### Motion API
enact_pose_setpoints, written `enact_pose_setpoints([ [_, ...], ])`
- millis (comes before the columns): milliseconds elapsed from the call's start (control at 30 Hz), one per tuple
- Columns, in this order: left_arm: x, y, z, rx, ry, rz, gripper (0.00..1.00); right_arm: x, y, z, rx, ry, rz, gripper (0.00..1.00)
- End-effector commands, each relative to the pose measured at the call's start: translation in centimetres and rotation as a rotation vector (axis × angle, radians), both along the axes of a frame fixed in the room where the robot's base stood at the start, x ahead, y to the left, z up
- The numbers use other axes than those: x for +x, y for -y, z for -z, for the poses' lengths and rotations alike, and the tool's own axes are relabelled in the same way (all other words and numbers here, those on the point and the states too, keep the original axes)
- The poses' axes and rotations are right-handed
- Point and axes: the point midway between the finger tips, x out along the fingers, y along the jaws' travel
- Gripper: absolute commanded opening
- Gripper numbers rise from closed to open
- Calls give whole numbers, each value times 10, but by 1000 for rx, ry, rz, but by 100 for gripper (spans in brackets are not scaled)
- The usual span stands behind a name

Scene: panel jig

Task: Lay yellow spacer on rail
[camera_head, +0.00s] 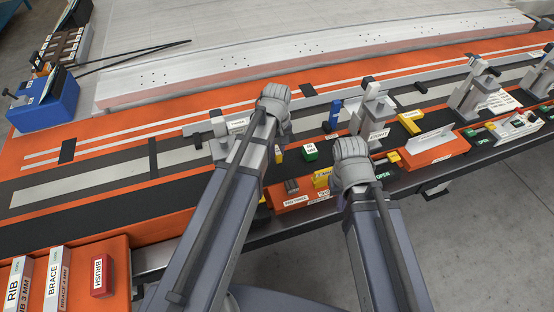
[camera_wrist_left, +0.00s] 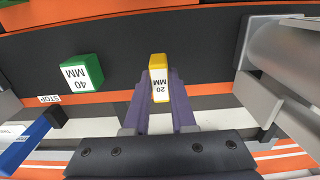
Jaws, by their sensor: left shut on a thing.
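The yellow spacer (camera_wrist_left: 158,62), marked 20 MM, is between the fingers of my left gripper (camera_wrist_left: 159,92), which is shut on it. In the head view a bit of the yellow spacer (camera_head: 279,156) shows beside my left wrist; the fingers of that gripper are mostly hidden. The spacer appears over the dark strip beside the pale rail (camera_wrist_left: 100,107); I cannot tell whether it touches anything below. The rail also shows in the head view (camera_head: 95,180). My right gripper (camera_head: 352,172) is over the front edge; its fingers are hidden behind its wrist.
A green block (camera_wrist_left: 82,72) marked 40 MM stands near the spacer. A blue stop (camera_wrist_left: 28,142) and a grey clamp (camera_wrist_left: 275,85) flank the left gripper. Orange trays (camera_head: 435,149) and upright clamps (camera_head: 372,108) crowd the right side. The left stretch of strips is mostly clear.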

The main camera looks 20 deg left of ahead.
Motion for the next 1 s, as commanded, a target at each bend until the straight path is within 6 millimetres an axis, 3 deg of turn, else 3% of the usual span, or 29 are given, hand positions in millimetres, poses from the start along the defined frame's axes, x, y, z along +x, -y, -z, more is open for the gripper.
enact_pose_setpoints([
  [300, 0, 0, 37, 0, 0, 0, 0, 0, 0, 37, 0, 0, 0, 0],
  [733, 0, 0, 40, 0, 0, 0, 0, 0, 0, 40, 0, 0, 0, 0],
  [767, 0, 0, 39, 0, 0, 0, 25, 0, 0, 40, 0, 0, 0, 0],
  [1000, 0, 0, 38, 0, 0, 0, 52, 0, 0, 38, 0, 0, 0, 0],
])
